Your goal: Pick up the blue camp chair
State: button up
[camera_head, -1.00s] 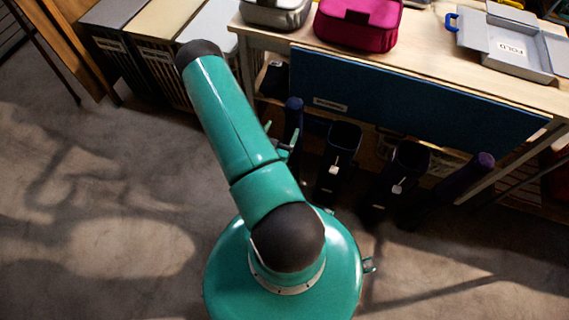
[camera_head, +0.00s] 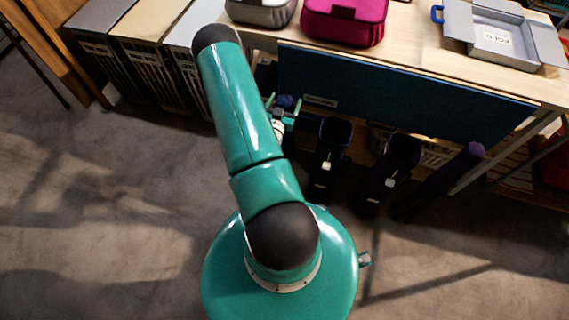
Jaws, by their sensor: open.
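A dark blue rolled bundle with a rounded top (camera_head: 286,101), which looks like the blue camp chair, stands upright in front of the table at the left of the row. Only its top shows clearly; my gripper and arm hide much of the rest. My gripper (camera_head: 283,114) is open, with its teal fingers spread at the bundle's top. I cannot tell whether the bundle is between the fingers or touching them.
The table (camera_head: 420,48) with a blue front panel (camera_head: 400,92) stands behind. Crates (camera_head: 155,40) are at the left. The floor at left is clear.

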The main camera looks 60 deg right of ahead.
jog(key=shift+w+d, duration=0.1)
jog(key=shift+d, duration=0.7)
grip_shut()
jog(key=shift+r, duration=0.1)
jog(key=shift+w, duration=0.1)
